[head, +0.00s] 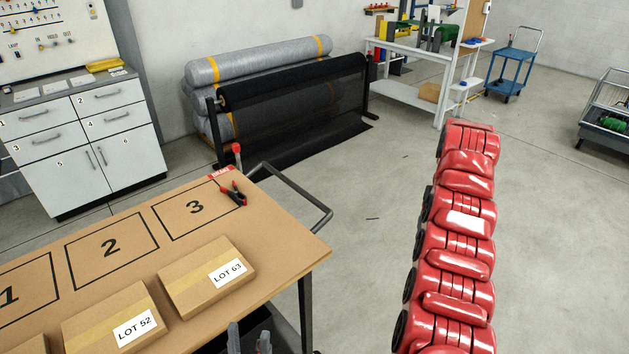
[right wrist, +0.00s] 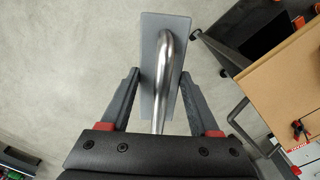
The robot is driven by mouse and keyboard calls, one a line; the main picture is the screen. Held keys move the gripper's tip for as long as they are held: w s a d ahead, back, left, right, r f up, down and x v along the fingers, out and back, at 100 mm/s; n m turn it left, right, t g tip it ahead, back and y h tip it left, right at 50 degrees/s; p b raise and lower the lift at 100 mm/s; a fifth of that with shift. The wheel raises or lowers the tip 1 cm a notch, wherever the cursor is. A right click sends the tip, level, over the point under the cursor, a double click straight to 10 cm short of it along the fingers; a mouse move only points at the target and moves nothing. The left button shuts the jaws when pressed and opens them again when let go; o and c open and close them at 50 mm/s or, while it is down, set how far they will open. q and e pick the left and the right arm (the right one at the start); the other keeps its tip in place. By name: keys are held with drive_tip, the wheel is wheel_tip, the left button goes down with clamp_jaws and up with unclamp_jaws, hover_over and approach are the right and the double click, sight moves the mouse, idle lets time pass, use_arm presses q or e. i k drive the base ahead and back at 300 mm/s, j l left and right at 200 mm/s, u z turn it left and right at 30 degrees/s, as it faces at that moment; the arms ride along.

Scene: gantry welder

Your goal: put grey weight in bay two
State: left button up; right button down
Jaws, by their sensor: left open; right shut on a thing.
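The grey weight (right wrist: 150,65) shows in the right wrist view as a grey rectangular block with a bent silver metal handle. My right gripper (right wrist: 160,78) is shut on it, with one finger on each side, and holds it over the floor, clear of the cart. Bay two (head: 111,248) is the black outline marked 2 on the brown cart top (head: 283,256) in the head view; it is empty. My left gripper (head: 249,342) is open and empty at the bottom of the head view, by the cart's front edge. My right gripper is not visible in the head view.
Cartons LOT 52 (head: 110,318) and LOT 63 (head: 206,276) lie in front of the bays. A cart handle (head: 302,188) sticks out at the far end. The floor beyond is open, with fabric rolls (head: 262,60) behind.

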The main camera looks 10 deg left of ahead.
sight(122, 246)
drive_tip(key=j+u, duration=0.1)
drive_tip(key=u, duration=0.3)
drive_tip(key=i+u, duration=0.15)
drive_tip(key=u, duration=0.65)
drive_tip(key=i, duration=0.05)
